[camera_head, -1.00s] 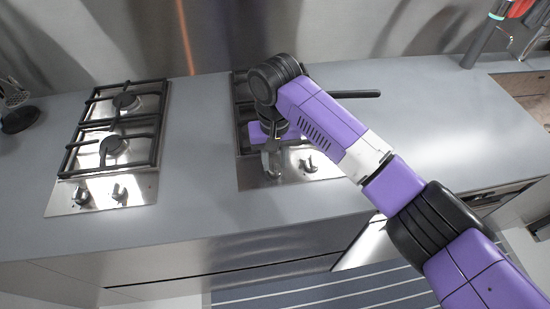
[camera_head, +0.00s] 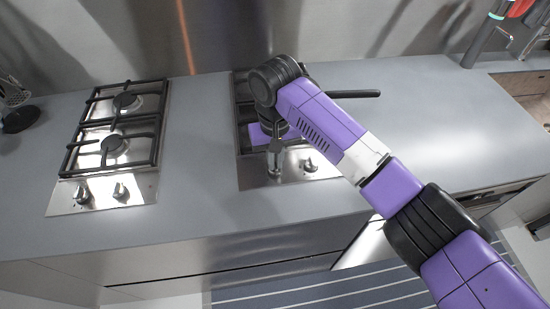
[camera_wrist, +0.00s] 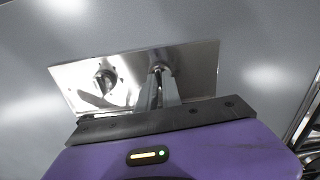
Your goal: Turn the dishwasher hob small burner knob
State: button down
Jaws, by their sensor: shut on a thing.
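The right hob (camera_head: 252,181) has two knobs on its steel front strip, which also shows in the wrist view (camera_wrist: 195,60). My gripper (camera_head: 275,168) points down at the left knob. In the wrist view my gripper (camera_wrist: 158,80) has its fingers close together on this knob (camera_wrist: 158,69), which they mostly hide. The other knob (camera_head: 310,165) stands free to the right; in the wrist view it appears at the left (camera_wrist: 105,83). I cannot tell from any marking which knob serves the small burner. My wrist covers much of the hob's burners.
A second hob (camera_head: 60,205) with black grates and two knobs is at the left of the grey counter (camera_head: 200,180). A black handle (camera_head: 355,94) sticks out right behind my arm. The counter to the right is clear.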

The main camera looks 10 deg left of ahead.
jog(key=n+p, duration=0.1)
jog(key=n, duration=0.3)
jog(key=n+p, duration=0.1)
jog(key=n, duration=0.2)
jog(key=shift+n, duration=0.4)
jog(key=n, duration=0.3)
jog(key=shift+p, duration=0.3)
jog(key=shift+n, duration=2)
jog(key=c, duration=1.5)
grip_release()
